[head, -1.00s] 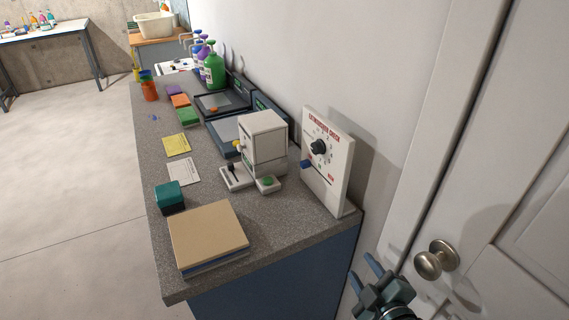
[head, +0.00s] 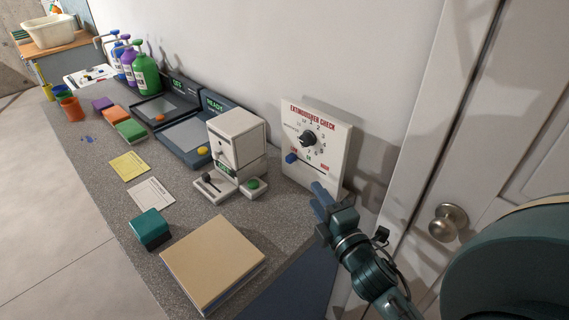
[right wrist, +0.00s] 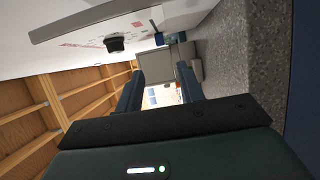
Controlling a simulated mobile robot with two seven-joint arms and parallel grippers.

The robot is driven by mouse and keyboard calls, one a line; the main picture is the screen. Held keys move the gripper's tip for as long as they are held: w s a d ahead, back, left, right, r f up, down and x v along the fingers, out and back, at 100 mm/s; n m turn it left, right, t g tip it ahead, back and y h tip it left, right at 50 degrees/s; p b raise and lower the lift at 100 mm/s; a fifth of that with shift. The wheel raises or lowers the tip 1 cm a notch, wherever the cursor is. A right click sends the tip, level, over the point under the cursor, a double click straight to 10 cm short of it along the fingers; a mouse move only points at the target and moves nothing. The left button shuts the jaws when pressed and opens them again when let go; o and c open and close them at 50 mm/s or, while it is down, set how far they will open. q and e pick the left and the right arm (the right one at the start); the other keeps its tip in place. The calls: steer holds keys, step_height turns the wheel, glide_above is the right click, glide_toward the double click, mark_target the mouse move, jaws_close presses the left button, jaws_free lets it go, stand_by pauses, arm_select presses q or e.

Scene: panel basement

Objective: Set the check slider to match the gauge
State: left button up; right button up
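The white panel headed "EXTINGUISHER CHECK" (head: 318,112) stands upright at the wall end of the counter. It carries a black knob (head: 308,139) ringed by numbers and, below it, a blue slider (head: 291,158) at the left end of its slot. The knob (right wrist: 115,43) and the blue slider (right wrist: 178,37) also show in the right wrist view. My right gripper (head: 319,194) is below and in front of the panel, apart from the slider. Its two blue fingers are spread and empty in the right wrist view (right wrist: 160,88). I cannot make out a separate gauge. My left gripper is out of view.
A white machine (head: 236,137) with a lever base stands left of the panel. A tan-topped block (head: 213,260) and a teal box (head: 151,229) lie nearer on the counter (head: 191,212). A door with a round knob (head: 448,222) is at right.

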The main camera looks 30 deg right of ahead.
mark_target(291, 162)
steer(key=w, duration=0.4)
steer(key=w+p, duration=0.1)
steer(key=w, duration=0.7)
steer(key=shift+w+d+p, duration=0.3)
steer(key=shift+w+d, duration=0.1)
steer(key=shift+c, duration=0.4)
jaws_close()
